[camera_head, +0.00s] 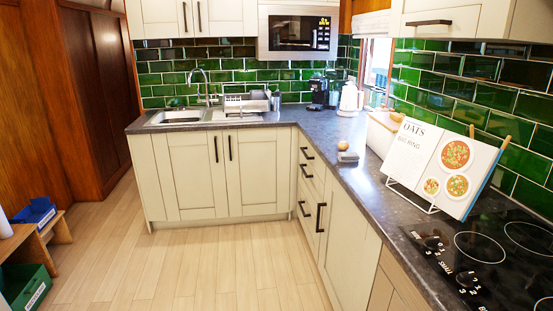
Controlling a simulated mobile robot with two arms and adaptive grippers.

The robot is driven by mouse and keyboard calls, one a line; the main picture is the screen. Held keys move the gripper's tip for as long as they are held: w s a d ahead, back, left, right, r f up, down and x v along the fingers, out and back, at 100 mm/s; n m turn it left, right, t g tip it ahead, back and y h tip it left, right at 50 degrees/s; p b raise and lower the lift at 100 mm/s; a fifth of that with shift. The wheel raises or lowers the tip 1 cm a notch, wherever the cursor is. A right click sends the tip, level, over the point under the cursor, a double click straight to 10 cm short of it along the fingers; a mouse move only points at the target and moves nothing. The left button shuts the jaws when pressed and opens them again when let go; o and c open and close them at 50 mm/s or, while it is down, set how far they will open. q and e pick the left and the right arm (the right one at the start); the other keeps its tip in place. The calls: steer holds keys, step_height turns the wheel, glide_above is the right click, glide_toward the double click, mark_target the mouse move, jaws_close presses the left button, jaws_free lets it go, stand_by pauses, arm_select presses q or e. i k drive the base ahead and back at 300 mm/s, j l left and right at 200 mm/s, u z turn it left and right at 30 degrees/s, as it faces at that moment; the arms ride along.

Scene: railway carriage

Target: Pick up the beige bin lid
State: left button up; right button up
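I cannot make out a thing that is clearly a beige bin lid. A pale box (380,138) with a tan, wood-like top (385,121) stands on the right-hand counter against the green tiles, behind the open cookbook. It may be a bread bin; the cookbook hides its near end. The top appears to rest on the box. Neither of my grippers shows in the head view.
An open cookbook (445,165) on a wire stand and a black hob (490,250) occupy the near right counter. A kettle (350,98), coffee machine (319,92) and sink (180,117) are farther back. The wooden floor (190,265) is clear.

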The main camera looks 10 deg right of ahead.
mark_target(392, 121)
steer(key=i+j+z, duration=0.15)
steer(key=i+z, duration=0.25)
steer(key=i, duration=0.25)
steer(key=i+j+z, duration=0.35)
steer(key=i, duration=0.25)
steer(key=i+j+z, duration=0.4)
steer(key=i, duration=0.2)
